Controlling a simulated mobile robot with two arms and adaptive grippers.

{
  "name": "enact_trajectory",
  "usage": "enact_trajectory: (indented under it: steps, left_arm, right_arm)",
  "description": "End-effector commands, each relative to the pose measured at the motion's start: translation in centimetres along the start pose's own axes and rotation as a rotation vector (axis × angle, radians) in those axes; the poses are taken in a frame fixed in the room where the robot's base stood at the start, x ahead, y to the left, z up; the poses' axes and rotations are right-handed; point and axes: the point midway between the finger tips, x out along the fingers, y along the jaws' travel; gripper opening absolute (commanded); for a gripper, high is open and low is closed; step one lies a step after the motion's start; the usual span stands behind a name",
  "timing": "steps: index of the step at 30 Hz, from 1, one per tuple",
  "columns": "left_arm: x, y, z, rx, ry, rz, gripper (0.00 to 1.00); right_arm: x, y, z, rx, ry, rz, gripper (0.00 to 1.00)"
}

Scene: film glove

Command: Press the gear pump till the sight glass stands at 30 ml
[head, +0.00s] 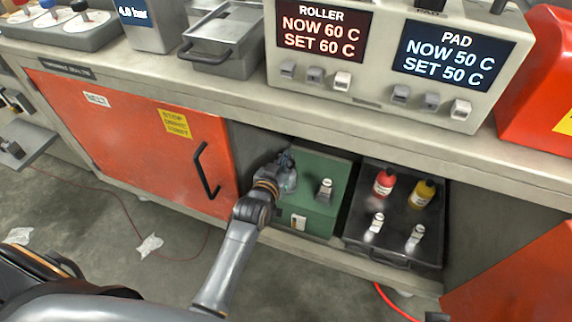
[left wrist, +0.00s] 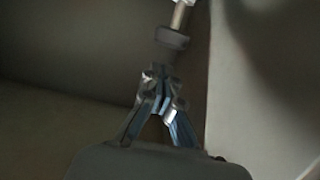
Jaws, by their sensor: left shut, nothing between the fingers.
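A green box (head: 318,165), which looks like the gear pump, sits on the low shelf under the counter. A pale lever switch (head: 325,186) stands on its top. A small white and yellowish strip (head: 299,222) on its front may be the sight glass; its level is too small to read. My left gripper (head: 287,160) is at the box's left rear part and hides what lies behind it. In the left wrist view its fingers (left wrist: 161,76) are shut and empty, just below a dark knob (left wrist: 172,38) on a metal stem; contact cannot be told. My right gripper is out of view.
A dark tray (head: 352,222) right of the box holds a red bottle (head: 384,182), a yellow bottle (head: 423,192) and two pale levers. The counter edge (head: 330,120) overhangs the shelf. An orange door (head: 140,135) with a black handle is at left.

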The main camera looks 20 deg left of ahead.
Motion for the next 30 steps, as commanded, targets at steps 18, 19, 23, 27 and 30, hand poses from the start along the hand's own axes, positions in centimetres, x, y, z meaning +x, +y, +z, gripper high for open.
enact_trajectory:
  steps: [18, 19, 23, 27, 30]
  left_arm:
    - [0.4, 0.0, 1.9, 0.001, -0.002, 0.0, 0.0]
    - [0.5, 0.0, 2.2, 0.001, -0.002, 0.0, 0.0]
    - [0.9, 0.0, 3.8, 0.002, -0.002, 0.0, 0.0]
    - [1.0, 0.0, 4.0, 0.002, -0.003, 0.0, 0.0]
    - [0.9, 0.0, 4.1, 0.001, -0.005, 0.0, 0.0]
  right_arm:
    - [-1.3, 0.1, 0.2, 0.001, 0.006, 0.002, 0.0]
    - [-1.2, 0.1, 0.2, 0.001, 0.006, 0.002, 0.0]
    - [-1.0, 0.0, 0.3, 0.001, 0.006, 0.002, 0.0]
    - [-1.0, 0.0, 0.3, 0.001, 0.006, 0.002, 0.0]
    - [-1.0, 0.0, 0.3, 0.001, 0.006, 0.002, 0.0]
